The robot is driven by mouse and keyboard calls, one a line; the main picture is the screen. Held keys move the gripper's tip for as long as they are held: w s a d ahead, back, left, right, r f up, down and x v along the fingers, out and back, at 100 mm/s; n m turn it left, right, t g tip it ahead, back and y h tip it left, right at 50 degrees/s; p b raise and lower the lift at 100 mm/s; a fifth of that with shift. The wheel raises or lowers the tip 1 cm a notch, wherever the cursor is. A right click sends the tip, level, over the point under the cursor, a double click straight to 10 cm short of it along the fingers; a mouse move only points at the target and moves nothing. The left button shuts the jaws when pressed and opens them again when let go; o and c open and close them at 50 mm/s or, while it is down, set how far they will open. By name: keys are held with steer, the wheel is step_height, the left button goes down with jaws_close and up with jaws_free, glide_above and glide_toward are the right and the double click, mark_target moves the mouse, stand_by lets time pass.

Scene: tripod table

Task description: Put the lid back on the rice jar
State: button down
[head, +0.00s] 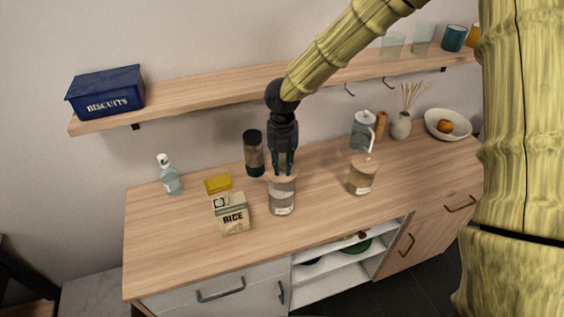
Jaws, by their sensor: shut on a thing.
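A clear glass jar (282,200) stands on the wooden counter near the middle of the head view, with pale contents low inside. My gripper (283,169) points down over this jar. It is shut on a light-brown lid (270,177) at the jar's mouth. The fingers cover part of the lid, and I cannot tell whether it rests on the rim or is slightly above it.
A second lidded jar (361,178) stands to the right. A dark tall container (254,155) is close behind my gripper at left. A yellow block (217,184), a bottle (170,176) and a glass pitcher (362,132) stand nearby. The wall shelf (205,92) runs behind. The counter's front is clear.

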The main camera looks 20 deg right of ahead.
mark_target(282, 172)
steer(key=w+f, duration=0.1)
steer(key=w+f+b, duration=0.1)
steer(key=f, duration=0.1)
steer(key=shift+a+f, duration=0.1)
steer(key=shift+f, duration=0.1)
steer(key=shift+w+f, duration=0.1)
steer(key=shift+f, duration=0.1)
steer(key=shift+s+f, duration=0.2)
steer(key=shift+s+f+b, duration=0.1)
steer(key=shift+s+b, duration=0.35)
steer(key=shift+s, duration=0.05)
steer(key=shift+w+f, duration=0.5)
steer(key=shift+s+r, duration=0.25)
steer(key=shift+s, duration=0.1)
steer(key=shift+w+f, duration=0.1)
steer(key=shift+w, duration=0.1)
steer(key=shift+p, duration=0.4)
